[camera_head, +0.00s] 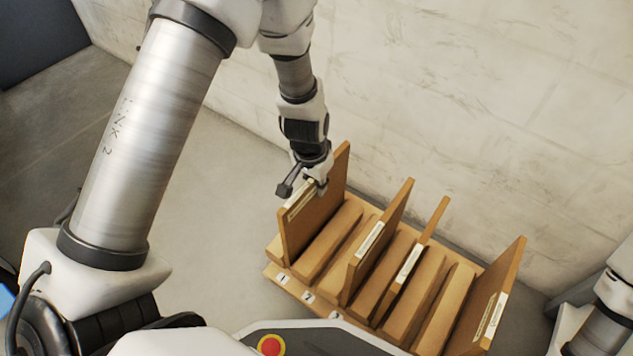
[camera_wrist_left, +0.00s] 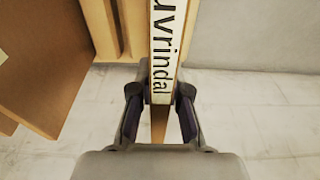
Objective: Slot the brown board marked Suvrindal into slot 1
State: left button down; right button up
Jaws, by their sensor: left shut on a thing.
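The brown Suvrindal board (camera_head: 326,205) stands upright at the left end of the wooden rack (camera_head: 270,272), in line with the label 1 (camera_head: 284,280). Its lower edge meets the rack there, but I cannot tell how deep it sits in slot 1. My left gripper (camera_head: 316,184) is shut on the board's upper edge. My right gripper is outside the picture.
Other brown boards stand in the rack: one in the middle (camera_head: 383,235), a thinner one beside it (camera_head: 413,259) and one at the right end (camera_head: 497,295). A pale wall (camera_head: 470,90) rises close behind the rack. Floor to its left (camera_head: 215,210) is clear.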

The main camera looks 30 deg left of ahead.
pick_arm(q)
jog(key=c, duration=1.1)
grip_release()
jog(key=shift+o, duration=0.2)
jog(key=r, duration=0.4)
jog(key=s+r, duration=0.1)
jog(key=r, duration=0.7)
jog(key=shift+s+a, duration=0.1)
jog(key=shift+s, duration=0.25)
jog(key=shift+s+f, duration=0.1)
